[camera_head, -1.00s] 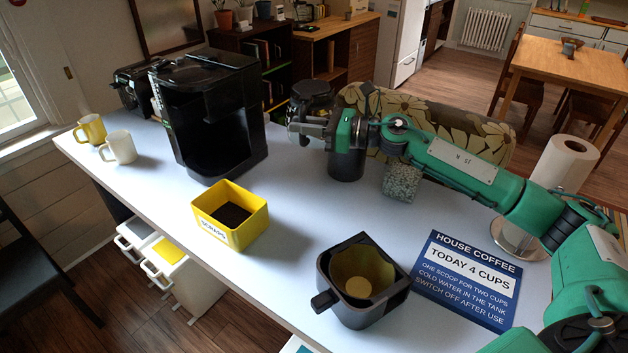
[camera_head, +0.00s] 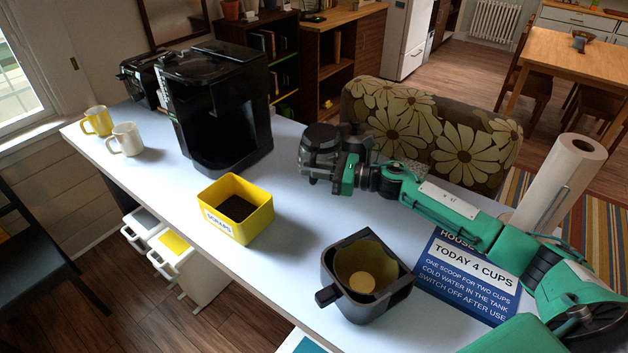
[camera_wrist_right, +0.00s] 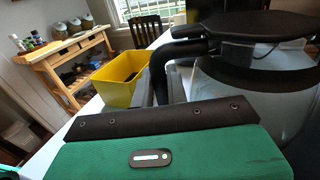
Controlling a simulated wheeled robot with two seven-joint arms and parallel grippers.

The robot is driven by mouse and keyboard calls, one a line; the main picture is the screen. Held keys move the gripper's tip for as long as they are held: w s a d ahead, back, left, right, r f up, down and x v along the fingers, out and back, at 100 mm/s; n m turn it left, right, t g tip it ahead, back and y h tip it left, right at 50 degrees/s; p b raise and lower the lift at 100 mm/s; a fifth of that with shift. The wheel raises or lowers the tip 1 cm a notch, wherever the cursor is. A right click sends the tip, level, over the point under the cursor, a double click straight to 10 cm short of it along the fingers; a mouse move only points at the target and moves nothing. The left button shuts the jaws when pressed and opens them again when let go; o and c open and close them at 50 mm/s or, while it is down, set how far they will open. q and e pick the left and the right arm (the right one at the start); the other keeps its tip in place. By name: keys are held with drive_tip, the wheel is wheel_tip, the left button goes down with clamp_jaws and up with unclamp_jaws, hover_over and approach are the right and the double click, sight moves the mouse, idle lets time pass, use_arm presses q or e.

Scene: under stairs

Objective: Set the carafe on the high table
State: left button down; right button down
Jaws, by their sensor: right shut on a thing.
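The carafe (camera_head: 321,143) has a dark lid and a body that shows as clear glass in the right wrist view (camera_wrist_right: 240,75). It is upright over the white worktop (camera_head: 295,215); I cannot tell whether its base touches. My right gripper (camera_head: 338,174) is shut on it at the handle side, and its black handle (camera_wrist_right: 188,48) shows in the wrist view. My left gripper is not in view. I cannot tell whether the worktop or the wooden table (camera_head: 570,58) at the back right is the high table.
The black coffee maker (camera_head: 215,105) stands left with an open bay. The yellow scraps box (camera_head: 237,212), black filter holder (camera_head: 362,285), blue sign (camera_head: 470,275) and paper roll (camera_head: 560,185) stand on the worktop. Two mugs (camera_head: 124,138) are far left. A flowered chair (camera_head: 440,130) stands behind.

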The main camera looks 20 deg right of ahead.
sight(315, 182)
wheel_tip(315, 182, down, 4)
drive_tip(key=shift+r, duration=0.25)
drive_tip(key=shift+f+p, duration=0.3)
drive_tip(key=shift+f, duration=0.05)
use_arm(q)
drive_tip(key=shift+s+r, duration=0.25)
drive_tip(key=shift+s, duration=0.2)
use_arm(e)
drive_tip(key=shift+f, duration=0.1)
drive_tip(key=c, duration=1.4)
unclamp_jaws()
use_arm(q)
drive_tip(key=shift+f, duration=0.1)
